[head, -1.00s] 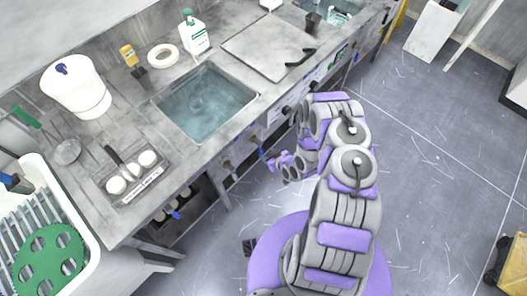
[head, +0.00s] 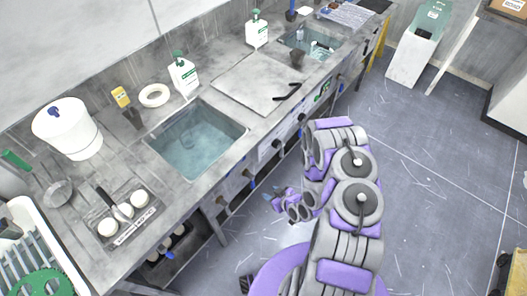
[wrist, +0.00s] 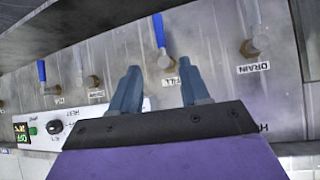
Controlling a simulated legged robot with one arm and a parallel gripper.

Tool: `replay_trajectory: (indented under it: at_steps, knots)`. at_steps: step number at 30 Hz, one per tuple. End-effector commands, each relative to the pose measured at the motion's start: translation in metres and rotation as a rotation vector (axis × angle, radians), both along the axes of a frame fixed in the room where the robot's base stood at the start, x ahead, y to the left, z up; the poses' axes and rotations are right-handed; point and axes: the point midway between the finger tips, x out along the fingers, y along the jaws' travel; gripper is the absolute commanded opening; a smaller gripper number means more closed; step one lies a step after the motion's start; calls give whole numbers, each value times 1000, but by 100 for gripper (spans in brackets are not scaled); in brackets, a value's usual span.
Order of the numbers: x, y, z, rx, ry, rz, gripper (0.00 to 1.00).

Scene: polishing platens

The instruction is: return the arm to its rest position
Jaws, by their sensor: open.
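My arm is folded close to my body at the lower right of the head view. My gripper (head: 275,198) hangs over the floor in front of the bench, clear of the worktop. In the wrist view my gripper (wrist: 160,88) shows two blue-grey fingers standing apart, with nothing between them. Beyond the fingers is the bench front, with a FILL valve handle (wrist: 159,32) and a DRAIN valve (wrist: 254,40). The fingers appear apart from the panel, but the exact gap cannot be told.
The bench (head: 185,192) runs diagonally, with a water-filled sink (head: 195,140), a flat plate (head: 258,85), a white bucket (head: 68,130) and soap bottles (head: 183,75). A white rack (head: 35,235) stands at lower left. The floor (head: 430,190) to the right is largely open.

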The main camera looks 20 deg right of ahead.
Motion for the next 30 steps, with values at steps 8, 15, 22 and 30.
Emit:
replay_trajectory:
  at_steps: [8, 15, 22, 30]
  knots:
    - [2, -3, 2, -11, 5, 1, 46]
    - [21, -40, 25, -141, 91, 2, 46]
    - [35, -83, 72, -293, 217, -41, 46]
    - [36, -118, 146, -416, 351, -141, 46]
